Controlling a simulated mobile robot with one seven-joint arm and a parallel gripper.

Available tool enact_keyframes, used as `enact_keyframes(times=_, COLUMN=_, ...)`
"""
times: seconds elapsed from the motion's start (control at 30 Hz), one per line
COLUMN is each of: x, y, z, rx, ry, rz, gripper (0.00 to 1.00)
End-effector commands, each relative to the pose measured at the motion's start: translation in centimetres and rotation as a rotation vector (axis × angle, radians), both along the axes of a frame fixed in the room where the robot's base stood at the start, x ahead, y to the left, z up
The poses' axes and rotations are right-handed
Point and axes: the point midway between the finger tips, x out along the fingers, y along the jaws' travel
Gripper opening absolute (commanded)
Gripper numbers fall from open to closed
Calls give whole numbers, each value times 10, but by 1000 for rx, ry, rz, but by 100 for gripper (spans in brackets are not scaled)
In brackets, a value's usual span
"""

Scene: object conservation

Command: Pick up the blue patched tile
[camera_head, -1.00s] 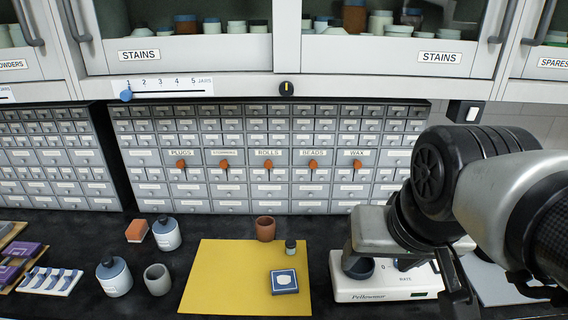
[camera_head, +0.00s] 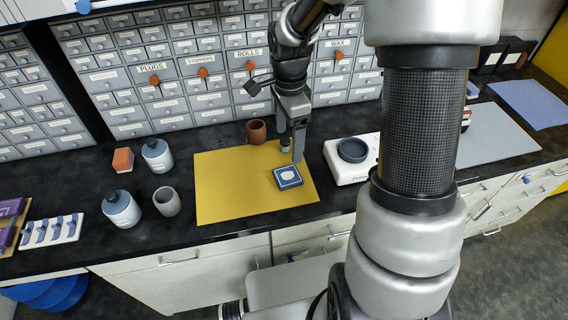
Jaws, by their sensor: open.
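The blue patched tile (camera_head: 288,177) is a small dark blue square with a pale patch on its top. It lies flat on the yellow mat (camera_head: 225,190), near the mat's right side. My gripper (camera_head: 298,158) points down just behind and slightly right of the tile, close to its far edge. It is open, and nothing shows between its fingers. I cannot tell whether a finger touches the tile.
A brown cup (camera_head: 256,132) stands at the mat's back edge, beside a small jar (camera_head: 285,144) partly behind my gripper. A white scale (camera_head: 345,172) stands to the right. Lidded jars (camera_head: 157,156), a grey cup (camera_head: 167,201) and an orange block (camera_head: 122,160) stand left.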

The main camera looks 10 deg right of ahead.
Motion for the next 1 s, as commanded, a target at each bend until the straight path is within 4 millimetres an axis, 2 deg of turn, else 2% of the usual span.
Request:
enact_keyframes(times=0.1, x=-2, y=0, z=-28, rx=1, ry=7, rz=0, gripper=78)
enact_keyframes(times=0.33, x=-2, y=0, z=-73, rx=2, ry=4, rz=1, gripper=78)
enact_keyframes(times=0.63, x=0, y=0, z=-96, rx=1, ry=2, rz=3, gripper=78)
enact_keyframes(times=0.83, x=1, y=1, z=-127, rx=1, ry=2, rz=2, gripper=78)
enact_keyframes(times=1.0, x=2, y=1, z=-140, rx=1, ry=0, rz=2, gripper=78)
